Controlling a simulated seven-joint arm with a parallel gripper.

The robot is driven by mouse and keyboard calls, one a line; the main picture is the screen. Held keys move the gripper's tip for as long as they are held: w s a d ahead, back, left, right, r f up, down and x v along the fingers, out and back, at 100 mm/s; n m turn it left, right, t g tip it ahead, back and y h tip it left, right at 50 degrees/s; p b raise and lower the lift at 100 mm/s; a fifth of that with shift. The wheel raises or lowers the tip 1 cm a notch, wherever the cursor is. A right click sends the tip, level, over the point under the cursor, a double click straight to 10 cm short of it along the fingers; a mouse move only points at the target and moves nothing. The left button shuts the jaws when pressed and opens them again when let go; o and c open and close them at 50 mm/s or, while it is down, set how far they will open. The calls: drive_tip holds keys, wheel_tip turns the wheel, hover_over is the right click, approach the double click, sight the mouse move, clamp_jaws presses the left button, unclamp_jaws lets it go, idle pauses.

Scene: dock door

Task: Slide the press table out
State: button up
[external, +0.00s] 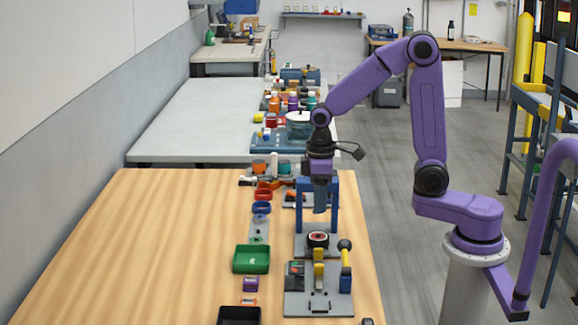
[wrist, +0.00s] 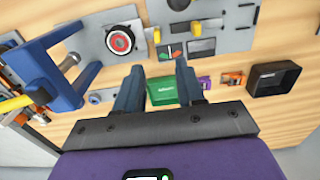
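The blue press frame (external: 333,205) stands upright on the wooden bench in the external view. It also shows at the left of the wrist view (wrist: 62,98). In front of it lies a grey plate (external: 302,247) carrying a round black part with a red ring (external: 318,239); this part also shows in the wrist view (wrist: 120,40). I cannot tell which piece of the plate is the sliding press table. My gripper (external: 320,208) points down close to the press frame, overlapping it in the external view. Its two fingers (wrist: 158,74) are apart with nothing between them.
A grey fixture plate (external: 310,305) with yellow and blue handles sits nearer the camera. A green bin (external: 251,259) and a black bin (external: 239,316) stand to the left. Red and blue rings lie beside the press. The bench's left side (external: 150,250) is clear.

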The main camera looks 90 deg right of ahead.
drive_tip(key=shift+r, duration=1.55)
drive_tip(key=s+a+n, duration=0.6)
drive_tip(key=a, duration=0.5)
drive_tip(key=s+a+n, duration=0.2)
drive_tip(key=s+n, duration=0.1)
drive_tip(key=s, duration=0.4)
drive_tip(key=s+a+n, duration=0.3)
drive_tip(key=s, duration=0.4)
drive_tip(key=shift+a+f+n, duration=0.25)
drive_tip(key=shift+n, duration=0.05)
